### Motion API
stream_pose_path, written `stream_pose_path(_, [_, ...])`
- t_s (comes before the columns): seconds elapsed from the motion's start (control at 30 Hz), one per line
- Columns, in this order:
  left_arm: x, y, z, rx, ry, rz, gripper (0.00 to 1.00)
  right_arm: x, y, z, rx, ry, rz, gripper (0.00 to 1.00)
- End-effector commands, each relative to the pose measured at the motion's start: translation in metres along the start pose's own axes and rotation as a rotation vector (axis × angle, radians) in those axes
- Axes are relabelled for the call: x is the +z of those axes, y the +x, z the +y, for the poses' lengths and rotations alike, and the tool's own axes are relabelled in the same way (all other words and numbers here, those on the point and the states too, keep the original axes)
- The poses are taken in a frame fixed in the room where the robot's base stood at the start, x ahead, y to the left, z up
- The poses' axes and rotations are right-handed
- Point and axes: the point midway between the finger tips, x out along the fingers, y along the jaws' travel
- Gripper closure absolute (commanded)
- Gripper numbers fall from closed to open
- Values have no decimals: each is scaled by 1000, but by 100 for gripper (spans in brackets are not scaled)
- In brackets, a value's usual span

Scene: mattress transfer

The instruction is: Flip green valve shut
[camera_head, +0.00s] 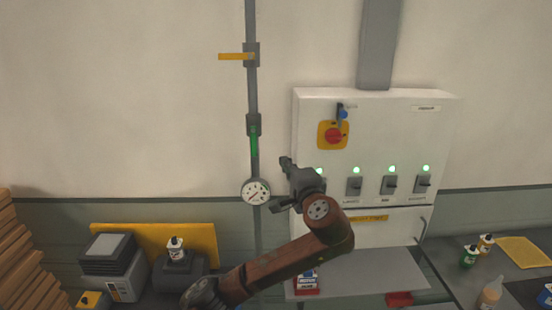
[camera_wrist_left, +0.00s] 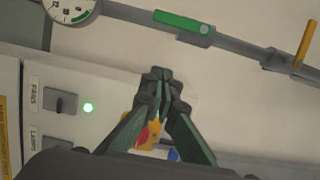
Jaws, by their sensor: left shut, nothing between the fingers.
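The green valve (camera_head: 254,142) sits on the vertical grey pipe at the wall, above the round gauge. Its green handle hangs down in line with the pipe. In the left wrist view the green handle (camera_wrist_left: 180,21) lies along the pipe, beyond my fingertips and apart from them. My left gripper (camera_head: 286,162) is right of the pipe and a little below the green handle, in front of the cabinet's left edge. In the left wrist view its fingers (camera_wrist_left: 160,76) are shut together with nothing between them. My right gripper is not in view.
A yellow-handled valve (camera_head: 235,56) is higher on the pipe, its handle sticking out left. The gauge (camera_head: 256,191) is below the green valve. The white cabinet (camera_head: 400,130) with switches and a red knob (camera_head: 333,136) is to the right. The wall left of the pipe is clear.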

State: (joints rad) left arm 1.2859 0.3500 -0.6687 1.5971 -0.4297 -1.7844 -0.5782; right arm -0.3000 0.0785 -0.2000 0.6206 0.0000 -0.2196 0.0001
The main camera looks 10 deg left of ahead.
Motion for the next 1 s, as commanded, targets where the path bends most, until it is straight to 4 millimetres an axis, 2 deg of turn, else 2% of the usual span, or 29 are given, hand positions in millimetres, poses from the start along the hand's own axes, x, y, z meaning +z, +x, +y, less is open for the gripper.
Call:
stream_pose_path(0.47, [3,93,-3,1,2,-3,100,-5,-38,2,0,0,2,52])
stream_pose_path(0.6, [25,95,-2,0,1,-1,100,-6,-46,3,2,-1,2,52])
stream_pose_path(0.7, [34,97,-2,0,0,-1,100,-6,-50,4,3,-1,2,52])
stream_pose_path(1.0, [39,98,0,1,0,1,100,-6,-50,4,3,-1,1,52])
